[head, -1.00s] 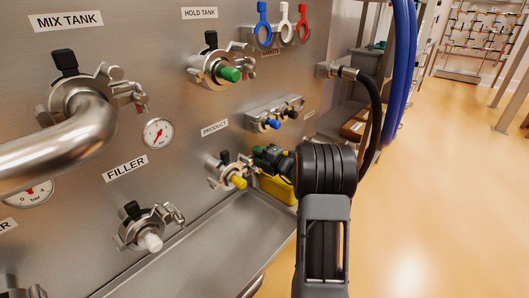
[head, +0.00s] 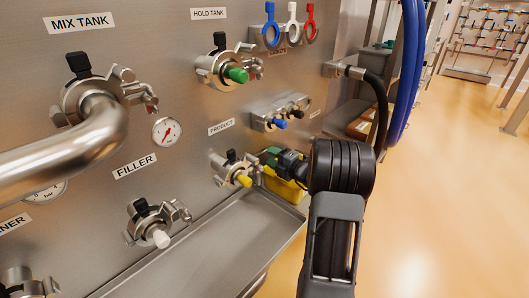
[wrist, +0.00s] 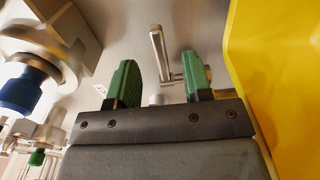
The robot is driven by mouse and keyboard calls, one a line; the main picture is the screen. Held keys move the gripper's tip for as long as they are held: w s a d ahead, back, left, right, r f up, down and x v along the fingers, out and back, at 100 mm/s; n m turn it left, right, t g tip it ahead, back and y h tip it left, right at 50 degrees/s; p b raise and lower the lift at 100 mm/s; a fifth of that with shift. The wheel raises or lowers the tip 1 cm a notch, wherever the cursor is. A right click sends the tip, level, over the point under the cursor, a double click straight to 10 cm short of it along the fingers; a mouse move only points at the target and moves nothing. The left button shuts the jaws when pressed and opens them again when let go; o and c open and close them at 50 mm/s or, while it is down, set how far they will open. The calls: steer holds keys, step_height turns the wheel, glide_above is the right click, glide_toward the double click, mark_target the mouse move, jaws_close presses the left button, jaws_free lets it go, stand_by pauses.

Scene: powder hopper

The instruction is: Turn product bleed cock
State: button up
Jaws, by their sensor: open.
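The product port, under the PRODUCT label (head: 221,127), has a clamp, a black handle (head: 231,155) and a yellow cap (head: 244,180) in the head view. My gripper (wrist: 161,82) is open, with green fingertips on either side in the wrist view. A slim steel lever (wrist: 158,52), apparently the bleed cock, shows between and beyond the fingertips, nearer the left one. Its cross stem runs towards the right finger, which hides part of it. I cannot tell whether either finger touches it. In the head view my gripper (head: 270,157) is just right of the product port.
A yellow container (wrist: 285,70) is close on the right in the wrist view; it stands below my gripper in the head view (head: 284,190). A valve block with a blue knob (wrist: 20,92) is at left. A steel tray (head: 200,250) runs along the panel below.

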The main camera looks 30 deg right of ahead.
steer(key=p+v, duration=0.2)
steer(key=v, duration=0.7)
steer(key=shift+s, duration=0.15)
